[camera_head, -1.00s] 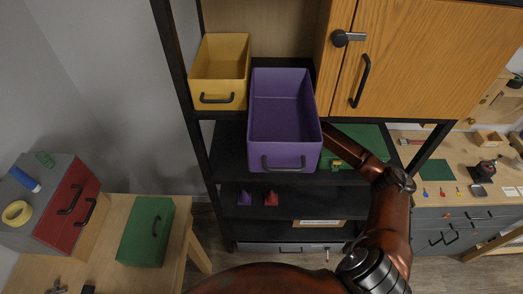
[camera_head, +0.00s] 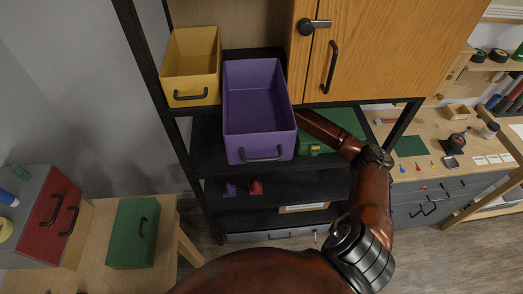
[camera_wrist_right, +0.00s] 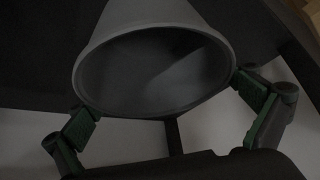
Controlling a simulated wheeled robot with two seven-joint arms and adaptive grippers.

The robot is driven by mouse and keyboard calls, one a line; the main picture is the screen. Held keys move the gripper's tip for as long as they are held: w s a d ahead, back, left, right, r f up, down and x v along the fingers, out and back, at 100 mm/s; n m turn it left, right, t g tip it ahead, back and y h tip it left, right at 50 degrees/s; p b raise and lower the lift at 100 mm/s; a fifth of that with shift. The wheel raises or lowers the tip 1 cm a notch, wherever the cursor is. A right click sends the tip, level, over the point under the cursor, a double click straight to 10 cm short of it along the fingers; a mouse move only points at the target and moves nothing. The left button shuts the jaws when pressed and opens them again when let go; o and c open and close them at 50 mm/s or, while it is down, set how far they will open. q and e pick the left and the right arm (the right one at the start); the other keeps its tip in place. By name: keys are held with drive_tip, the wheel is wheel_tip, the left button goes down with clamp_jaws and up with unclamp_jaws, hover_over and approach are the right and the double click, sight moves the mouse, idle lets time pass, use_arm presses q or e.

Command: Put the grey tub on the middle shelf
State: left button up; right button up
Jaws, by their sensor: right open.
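In the right wrist view, a grey round, tapering vessel (camera_wrist_right: 150,14), apparently the grey tub, lies between my right gripper's fingers (camera_wrist_right: 168,112). Its wide round end faces the camera. The green-padded fingers are spread open, one at each side near its rim; I cannot tell whether they touch it. In the head view my right arm reaches into the black shelf unit behind the purple bin (camera_head: 258,148), which hides the gripper and tub. The dark shelf (camera_head: 208,150) below the bins is partly visible. My left gripper is out of view.
A yellow bin (camera_head: 190,96) stands beside the purple bin, which juts forward. A wooden cabinet door (camera_head: 390,50) is at upper right. A green thing (camera_head: 345,122) is behind my arm. Small purple (camera_head: 229,189) and red (camera_head: 256,187) pieces sit on a lower shelf.

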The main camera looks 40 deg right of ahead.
drive_tip(key=s, duration=0.3)
drive_tip(key=s+d+b, duration=0.1)
drive_tip(key=s, duration=0.3)
drive_tip(key=s+d+b, duration=0.1)
drive_tip(key=s, duration=0.2)
drive_tip(key=shift+s+d, duration=0.4)
drive_tip(key=shift+s, duration=0.6)
